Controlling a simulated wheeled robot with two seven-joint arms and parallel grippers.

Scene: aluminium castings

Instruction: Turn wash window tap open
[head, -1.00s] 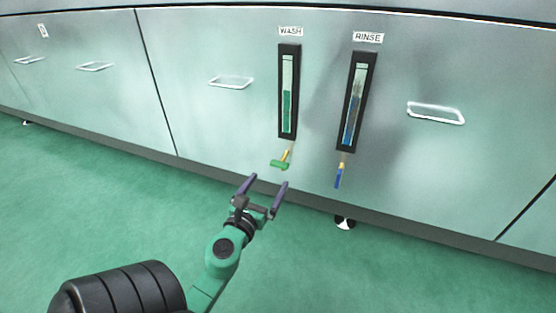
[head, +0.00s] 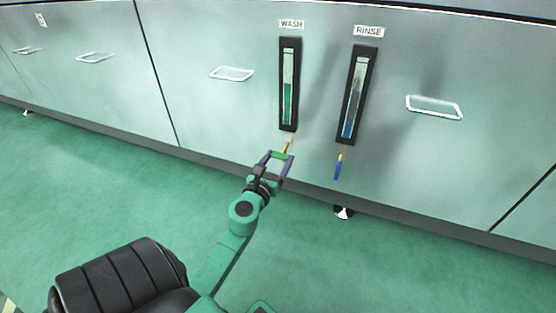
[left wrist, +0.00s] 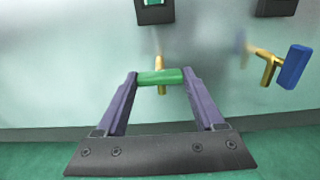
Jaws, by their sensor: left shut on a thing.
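The wash tap has a green handle (left wrist: 160,77) on a brass stem (head: 287,145), below the WASH sight window (head: 289,85) with green liquid. My left gripper (head: 278,157) is at the tap, its two purple fingers on either end of the green handle. In the left wrist view the gripper (left wrist: 160,80) is shut on the handle, which lies crosswise, level in the picture, between the fingertips. My right gripper is not in view.
The rinse tap, with a blue handle (head: 338,170), hangs just right, below the RINSE window (head: 356,95). Drawer handles (head: 232,74) are on the pale green panels. The green floor (head: 120,195) in front is clear.

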